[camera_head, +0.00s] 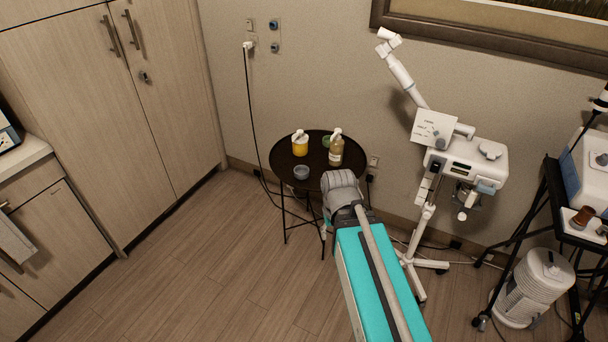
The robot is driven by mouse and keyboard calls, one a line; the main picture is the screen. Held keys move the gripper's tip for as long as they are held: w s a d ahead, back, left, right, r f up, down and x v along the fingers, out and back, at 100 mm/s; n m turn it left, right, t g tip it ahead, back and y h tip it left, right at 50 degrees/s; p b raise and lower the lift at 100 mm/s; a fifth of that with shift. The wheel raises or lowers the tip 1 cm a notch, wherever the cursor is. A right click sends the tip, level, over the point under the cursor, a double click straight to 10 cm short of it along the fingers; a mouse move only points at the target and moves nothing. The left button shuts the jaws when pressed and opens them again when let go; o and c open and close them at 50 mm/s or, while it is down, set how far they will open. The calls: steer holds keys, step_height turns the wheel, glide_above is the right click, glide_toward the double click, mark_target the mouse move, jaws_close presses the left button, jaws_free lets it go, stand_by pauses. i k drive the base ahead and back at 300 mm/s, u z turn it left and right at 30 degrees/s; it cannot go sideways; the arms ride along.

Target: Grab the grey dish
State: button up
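The grey dish (301,172) is a small round bowl. It sits near the front edge of a round dark side table (282,160), left of the table's middle. My arm reaches up from the bottom of the picture, and its grey joint covers the table's front right edge. My gripper cannot be seen; the arm may hide it. Nothing covers the dish in this view.
On the table stand a yellow pump bottle (300,145), an amber pump bottle (336,150) and a small green item (326,141). A white wheeled machine (465,160) stands to the right. Wooden cabinets (110,110) line the left. Floor left of the table is clear.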

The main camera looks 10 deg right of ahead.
mark_target(301, 172)
steer(key=u, duration=0.05)
steer(key=i, duration=0.95)
steer(key=z, duration=0.05)
